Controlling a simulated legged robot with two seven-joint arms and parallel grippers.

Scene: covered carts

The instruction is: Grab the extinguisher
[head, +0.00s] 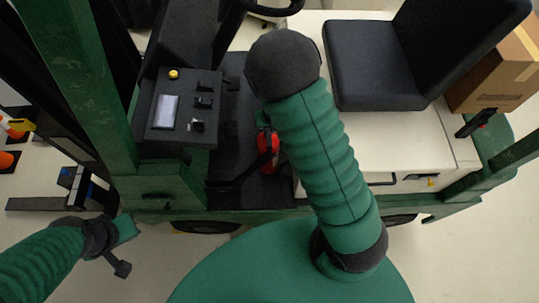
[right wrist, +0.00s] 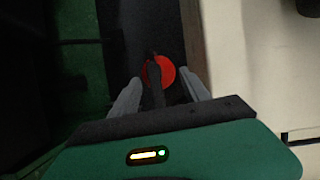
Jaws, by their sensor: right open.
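The red extinguisher (head: 268,148) stands in the dark footwell of a green vehicle, partly hidden behind my right arm in the head view. In the right wrist view its round red top (right wrist: 168,70) with a dark handle lies between the two grey fingers of my right gripper (right wrist: 162,80). These fingers are apart, one on each side of it; I cannot tell whether they touch it. My right gripper is hidden by the arm in the head view. My left gripper (head: 122,250) is low at the left, far from the extinguisher, its jaws unclear.
A control panel (head: 181,108) is left of the footwell. A black seat (head: 375,62) on a cream body (head: 400,135) is to the right, with a cardboard box (head: 497,75) behind it. Green posts (head: 85,75) stand at the left. The footwell is narrow.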

